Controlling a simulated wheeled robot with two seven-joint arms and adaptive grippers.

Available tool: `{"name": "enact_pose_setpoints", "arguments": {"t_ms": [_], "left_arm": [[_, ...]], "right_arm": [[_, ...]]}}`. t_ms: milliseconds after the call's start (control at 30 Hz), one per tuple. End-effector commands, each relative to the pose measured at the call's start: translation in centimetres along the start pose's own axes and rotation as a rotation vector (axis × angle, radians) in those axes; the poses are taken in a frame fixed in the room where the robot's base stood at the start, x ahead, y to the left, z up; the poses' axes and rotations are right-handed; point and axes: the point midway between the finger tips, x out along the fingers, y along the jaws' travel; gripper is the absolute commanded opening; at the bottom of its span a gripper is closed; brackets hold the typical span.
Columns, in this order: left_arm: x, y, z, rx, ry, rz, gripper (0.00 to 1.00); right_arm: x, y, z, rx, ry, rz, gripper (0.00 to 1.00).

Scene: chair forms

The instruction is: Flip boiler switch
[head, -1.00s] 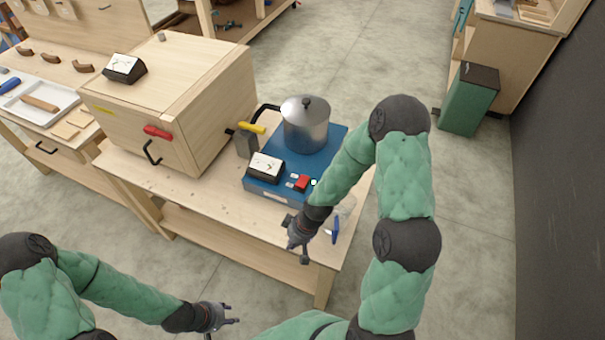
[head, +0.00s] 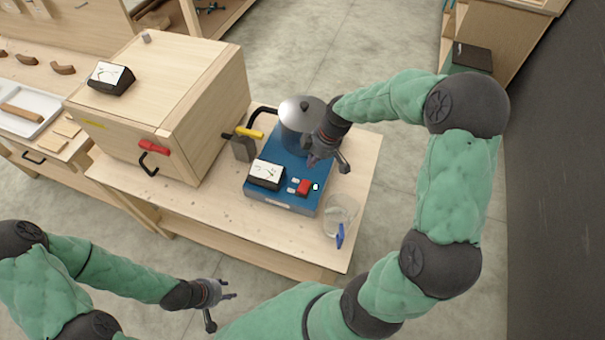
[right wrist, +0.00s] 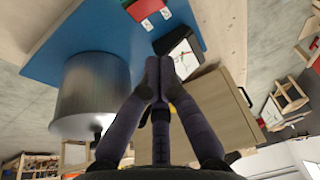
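The boiler is a blue base (head: 285,205) on the wooden table with a steel lidded pot (head: 297,112) on it. A red switch (head: 304,187) sits on the front of the base, beside a white gauge (head: 267,174). In the right wrist view the red switch (right wrist: 143,8) shows at the top edge, with the gauge (right wrist: 183,58) below right. My right gripper (head: 318,162) is above the base, in front of the pot and behind the switch. Its fingers (right wrist: 160,78) are together with nothing visible between them. My left gripper (head: 228,290) is low at the front, away from the table; its fingers look slightly apart.
A large wooden box (head: 165,100) with a red handle stands left of the boiler. A yellow-handled lever (head: 249,132) is between them. A glass beaker (head: 341,212) and a blue item (head: 340,236) are at the table's front right corner.

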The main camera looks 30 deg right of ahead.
Motion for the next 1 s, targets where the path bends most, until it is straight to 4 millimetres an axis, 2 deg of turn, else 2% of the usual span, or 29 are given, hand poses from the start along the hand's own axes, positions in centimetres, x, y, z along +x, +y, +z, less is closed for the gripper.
{"name": "enact_pose_setpoints", "arguments": {"t_ms": [167,500,700,1000], "left_arm": [[0.2,-0.1,0.0,0.0,-0.001,0.0,0.4],[0.6,-0.2,0.0,0.0,0.0,0.0,0.4],[0.8,-0.3,0.0,0.0,0.0,0.0,0.4],[0.9,-0.3,0.0,0.0,0.0,0.0,0.4]], "right_arm": [[2.0,-0.1,0.1,0.0,-0.002,-0.004,0.0],[8.4,-0.1,0.1,0.0,-0.002,-0.004,0.0],[11.5,-0.2,0.5,0.003,-0.002,-0.003,0.0],[13.6,-0.5,1.1,0.001,-0.001,0.0,0.0]]}}
